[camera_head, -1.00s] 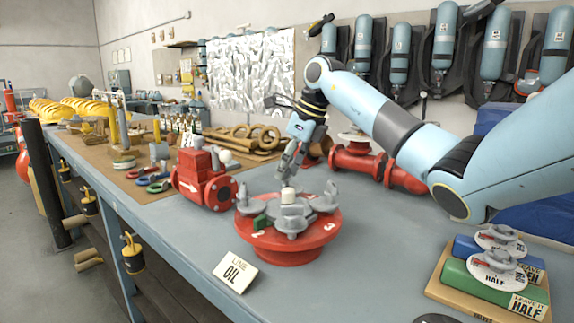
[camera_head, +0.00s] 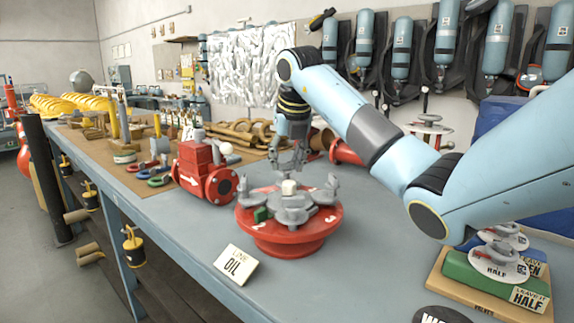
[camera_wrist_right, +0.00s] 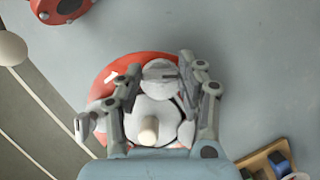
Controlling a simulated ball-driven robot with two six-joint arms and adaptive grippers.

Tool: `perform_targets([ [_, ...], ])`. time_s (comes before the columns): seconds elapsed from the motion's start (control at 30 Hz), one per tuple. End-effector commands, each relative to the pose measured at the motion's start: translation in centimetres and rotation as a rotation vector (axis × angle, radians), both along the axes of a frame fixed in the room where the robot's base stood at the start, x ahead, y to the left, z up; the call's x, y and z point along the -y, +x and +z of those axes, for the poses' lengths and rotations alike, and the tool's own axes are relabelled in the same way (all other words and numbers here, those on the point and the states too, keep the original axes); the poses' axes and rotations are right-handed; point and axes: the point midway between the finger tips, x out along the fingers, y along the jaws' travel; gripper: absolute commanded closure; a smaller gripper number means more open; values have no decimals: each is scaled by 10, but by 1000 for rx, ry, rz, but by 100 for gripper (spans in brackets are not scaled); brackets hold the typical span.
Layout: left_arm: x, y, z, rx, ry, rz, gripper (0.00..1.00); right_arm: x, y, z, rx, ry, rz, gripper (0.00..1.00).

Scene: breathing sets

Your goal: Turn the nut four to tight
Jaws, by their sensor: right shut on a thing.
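The red round cover (camera_head: 290,243) stands on the bench, with a grey spider, several grey wing nuts and white numbers on it. A pale cap (camera_head: 289,187) sits at its middle and also shows in the right wrist view (camera_wrist_right: 148,131). My right gripper (camera_head: 287,165) is over the cover's far side. In the right wrist view its fingers stand on both sides of a grey nut (camera_wrist_right: 160,76), shut on it. A white 1 shows left of that nut; the nut's own number is hidden. My left gripper is not in view.
A red valve block (camera_head: 203,178) stands left of the cover. An OIL sign (camera_head: 236,264) is in front. A wooden board (camera_head: 470,292) with green and blue blocks is at right. Bare bench lies between cover and board.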

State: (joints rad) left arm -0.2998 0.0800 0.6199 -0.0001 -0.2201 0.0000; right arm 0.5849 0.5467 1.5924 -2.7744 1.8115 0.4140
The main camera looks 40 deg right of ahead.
Motion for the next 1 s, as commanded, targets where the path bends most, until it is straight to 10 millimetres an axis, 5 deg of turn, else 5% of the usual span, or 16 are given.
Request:
perform_targets([
  [0.3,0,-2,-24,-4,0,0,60,0,1,-1,5,0,-126,94],
  [0.87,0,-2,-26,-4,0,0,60,0,0,0,1,0,-152,94],
  [0.9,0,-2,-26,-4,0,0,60,0,0,0,1,0,-152,57],
  [1.0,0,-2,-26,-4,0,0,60,0,0,0,0,0,-152,43],
])
